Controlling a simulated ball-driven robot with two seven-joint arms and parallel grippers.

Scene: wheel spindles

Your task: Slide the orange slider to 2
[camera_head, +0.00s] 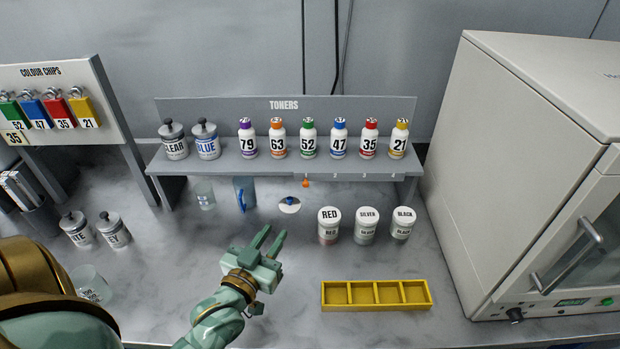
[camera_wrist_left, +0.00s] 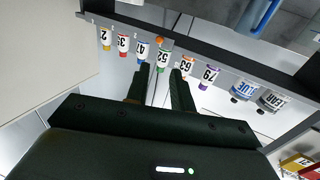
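The orange slider (camera_head: 305,182) is a small knob at the front edge of the toner shelf (camera_head: 165,166), below the bottle marked 52. In the left wrist view the orange slider (camera_wrist_left: 158,40) shows on the shelf edge, beyond the fingertips. My left gripper (camera_head: 272,235) is in front of and below the slider, a little to its left, apart from it. Its two fingers are spread and empty, as the left wrist view (camera_wrist_left: 160,73) also shows. My right gripper is out of view.
Lidded jars, including the RED jar (camera_head: 329,225), stand right of the gripper. A white disc with a blue top (camera_head: 289,204) and a blue cup (camera_head: 244,193) lie ahead. A yellow tray (camera_head: 376,307) is at front right, a large white oven (camera_head: 540,150) at far right.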

